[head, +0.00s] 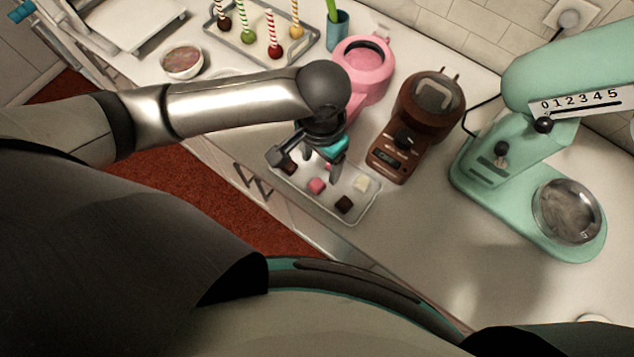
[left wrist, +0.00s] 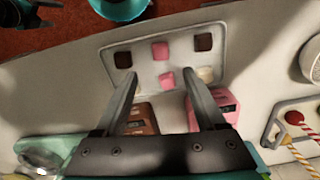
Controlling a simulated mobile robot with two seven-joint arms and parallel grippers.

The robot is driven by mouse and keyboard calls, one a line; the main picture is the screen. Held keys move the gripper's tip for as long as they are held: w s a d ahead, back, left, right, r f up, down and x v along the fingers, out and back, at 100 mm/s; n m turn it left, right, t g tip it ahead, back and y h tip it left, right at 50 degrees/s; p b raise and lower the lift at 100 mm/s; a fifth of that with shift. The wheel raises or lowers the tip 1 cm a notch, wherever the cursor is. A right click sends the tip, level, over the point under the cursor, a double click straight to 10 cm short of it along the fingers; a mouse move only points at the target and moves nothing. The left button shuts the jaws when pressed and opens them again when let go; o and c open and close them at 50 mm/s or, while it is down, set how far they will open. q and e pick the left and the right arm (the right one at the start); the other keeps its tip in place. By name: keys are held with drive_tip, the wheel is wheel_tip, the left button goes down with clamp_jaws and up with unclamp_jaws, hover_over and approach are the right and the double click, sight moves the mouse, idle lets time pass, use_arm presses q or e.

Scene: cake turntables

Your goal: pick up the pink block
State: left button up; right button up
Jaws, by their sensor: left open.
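A light tray (head: 352,215) on the counter holds several small blocks. A pink block (head: 317,186) lies in its near row between two dark brown blocks; it also shows in the left wrist view (left wrist: 160,50). A second pink block (left wrist: 166,80) lies in the other row, beside a cream block (left wrist: 206,74). My left gripper (head: 306,168) is over the tray, open and empty. I cannot tell the exact height.
A brown machine (head: 411,125) and a pink machine (head: 365,75) stand behind the tray. A green mixer (head: 480,175) with a metal bowl is at the right. A bowl (head: 182,64) and a tray of striped sticks (head: 240,52) are at the back left. Counter right of the tray is clear.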

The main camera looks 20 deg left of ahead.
sight(318, 185)
use_arm(q)
wheel_tip(318, 185, down, 8)
drive_tip(key=shift+s+a+r+b, duration=0.15)
drive_tip(key=shift+r+b, duration=0.1)
drive_tip(key=shift+b, duration=0.15)
clamp_jaws()
idle(0.6)
